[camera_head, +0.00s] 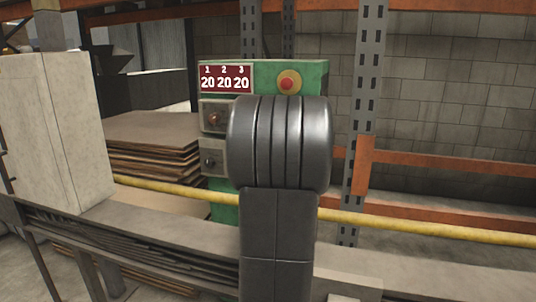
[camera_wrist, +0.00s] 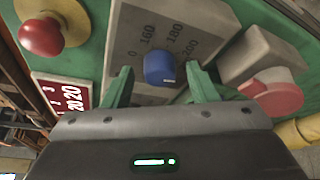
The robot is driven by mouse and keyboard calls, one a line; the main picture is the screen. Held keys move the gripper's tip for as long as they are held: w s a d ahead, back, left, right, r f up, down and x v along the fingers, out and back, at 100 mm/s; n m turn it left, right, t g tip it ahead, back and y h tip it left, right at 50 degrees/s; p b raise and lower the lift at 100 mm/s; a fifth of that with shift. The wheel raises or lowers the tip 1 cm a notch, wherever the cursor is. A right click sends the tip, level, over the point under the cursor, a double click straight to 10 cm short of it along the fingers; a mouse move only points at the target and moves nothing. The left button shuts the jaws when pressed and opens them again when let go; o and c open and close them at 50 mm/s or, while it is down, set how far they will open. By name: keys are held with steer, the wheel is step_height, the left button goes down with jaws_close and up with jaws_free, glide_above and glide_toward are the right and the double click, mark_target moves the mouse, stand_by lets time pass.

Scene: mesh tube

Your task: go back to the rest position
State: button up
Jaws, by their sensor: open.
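My gripper (camera_wrist: 159,72) is open in the wrist view, with one green finger on each side of a blue knob (camera_wrist: 159,67). The knob sits on a grey dial plate (camera_wrist: 140,27) marked 0, 160, 180 and 200. I cannot tell whether the fingers touch the knob. In the head view my dark arm stands in front of the green control panel (camera_head: 310,72) and hides the gripper and the knob.
A red button (camera_head: 289,83) and a red display (camera_head: 226,79) reading 20 20 20 are on the panel. A red rotary switch (camera_wrist: 275,92) is right of the knob. A yellow rail (camera_head: 420,229) crosses in front. A pale cabinet (camera_head: 50,125) stands left.

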steer(key=n+g+h+p, duration=0.1)
steer(key=n+p, duration=0.2)
steer(key=n+g+h+p, duration=0.1)
steer(key=n+h+p, duration=0.1)
steer(key=p, duration=0.2)
steer(key=n+h+p, duration=0.1)
steer(key=n+p, duration=0.2)
steer(key=p, duration=0.1)
steer(key=shift+a+r+n+g+h, duration=0.3)
steer(key=shift+a+g+h, duration=0.1)
stand_by(0.5)
